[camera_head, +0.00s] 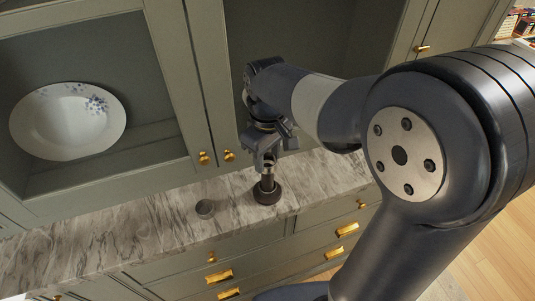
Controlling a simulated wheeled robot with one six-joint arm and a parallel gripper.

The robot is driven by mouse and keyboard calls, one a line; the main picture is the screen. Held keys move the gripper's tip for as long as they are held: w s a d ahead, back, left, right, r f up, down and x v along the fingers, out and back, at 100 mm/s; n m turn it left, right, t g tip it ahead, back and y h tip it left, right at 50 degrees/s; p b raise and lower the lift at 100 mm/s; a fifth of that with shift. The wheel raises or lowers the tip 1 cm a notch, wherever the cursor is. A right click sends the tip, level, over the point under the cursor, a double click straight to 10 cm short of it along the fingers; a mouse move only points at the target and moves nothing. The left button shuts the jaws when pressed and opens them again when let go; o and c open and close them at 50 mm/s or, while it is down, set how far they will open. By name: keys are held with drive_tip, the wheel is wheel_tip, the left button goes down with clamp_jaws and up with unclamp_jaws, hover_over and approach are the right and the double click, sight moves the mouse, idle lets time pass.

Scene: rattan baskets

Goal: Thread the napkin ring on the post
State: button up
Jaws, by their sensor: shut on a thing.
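My gripper (266,163) points down over the marble counter and is shut on a small ring-like piece, which I take to be the napkin ring (268,170). A short dark post (267,182) on a round dark base (267,196) stands upright on the counter directly below the gripper. The ring is at or just above the post's top. I cannot tell whether it is around the post, as the fingers partly hide it.
A white bowl with blue flowers (68,122) sits in the open cabinet at left. Cabinet doors with brass knobs (204,158) rise behind the counter.

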drive_tip(key=shift+f+b, duration=0.7)
drive_tip(key=shift+f, duration=0.5)
drive_tip(key=o, duration=1.1)
drive_tip(key=shift+c, duration=0.2)
drive_tip(key=shift+r, duration=0.1)
wheel_tip(320, 180, up, 8)
drive_tip(key=p, duration=0.7)
drive_tip(key=shift+f, duration=0.2)
